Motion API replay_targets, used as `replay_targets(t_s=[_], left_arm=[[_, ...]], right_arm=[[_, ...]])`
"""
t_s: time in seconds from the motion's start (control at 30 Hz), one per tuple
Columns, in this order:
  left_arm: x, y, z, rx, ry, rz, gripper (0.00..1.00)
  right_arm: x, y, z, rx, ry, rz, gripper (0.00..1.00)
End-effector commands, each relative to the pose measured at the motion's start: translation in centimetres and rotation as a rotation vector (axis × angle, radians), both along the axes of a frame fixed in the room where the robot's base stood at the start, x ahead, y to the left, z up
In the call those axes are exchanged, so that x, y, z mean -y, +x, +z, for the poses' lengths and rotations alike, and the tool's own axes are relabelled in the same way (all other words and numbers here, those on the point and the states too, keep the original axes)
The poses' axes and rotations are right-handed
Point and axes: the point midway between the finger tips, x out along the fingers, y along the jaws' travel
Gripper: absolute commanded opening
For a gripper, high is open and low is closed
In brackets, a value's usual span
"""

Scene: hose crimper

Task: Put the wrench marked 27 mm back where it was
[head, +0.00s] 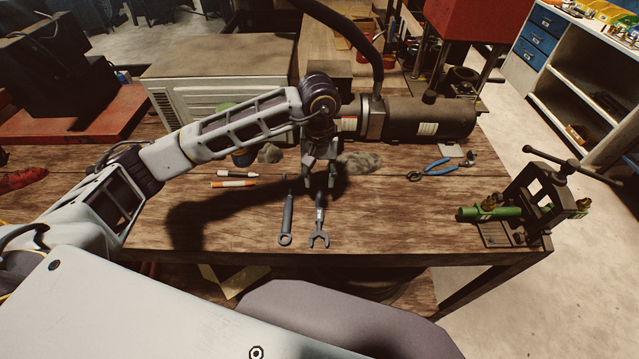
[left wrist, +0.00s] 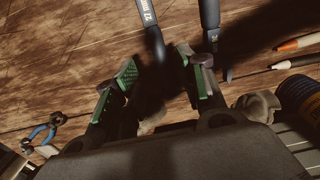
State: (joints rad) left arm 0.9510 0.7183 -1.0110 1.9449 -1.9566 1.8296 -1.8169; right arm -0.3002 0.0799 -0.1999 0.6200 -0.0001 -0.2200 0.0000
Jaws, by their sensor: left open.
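The wrench marked 27 mm (head: 319,226) lies on the wooden bench with its open-ended jaw toward me; in the left wrist view (left wrist: 150,24) its marking shows upside down on the dark handle. A second dark wrench (head: 287,222) with a ring end lies to its left, and it also shows in the left wrist view (left wrist: 210,18). My left gripper (head: 320,186) is open, pointing down over the far end of the 27 mm wrench. In the left wrist view the green-padded fingers (left wrist: 160,72) stand either side of that end, which is dark with shadow. Contact cannot be told.
Two markers (head: 235,184) lie left of the wrenches. Blue pliers (head: 430,168) lie to the right. A vise with a green hose (head: 480,213) stands at the right edge. A motor (head: 425,118) and a grey box (head: 215,70) stand behind. The bench front is clear.

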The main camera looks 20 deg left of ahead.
Motion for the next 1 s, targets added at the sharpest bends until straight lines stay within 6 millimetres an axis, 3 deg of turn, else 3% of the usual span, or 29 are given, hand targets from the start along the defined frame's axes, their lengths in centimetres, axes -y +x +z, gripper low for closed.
replay_targets(t_s=[0.43, 1.0], left_arm=[[0.0, 0.0, 4.3, 0.001, 0.0, 0.0, 0.41], [0.0, 0.0, 4.8, 0.0, 0.0, 0.0, 0.41]], right_arm=[[0.0, 0.0, -1.0, 0.0, 0.0, 0.0, 0.4], [0.0, 0.0, -1.0, 0.0, 0.0, 0.0, 0.4]])
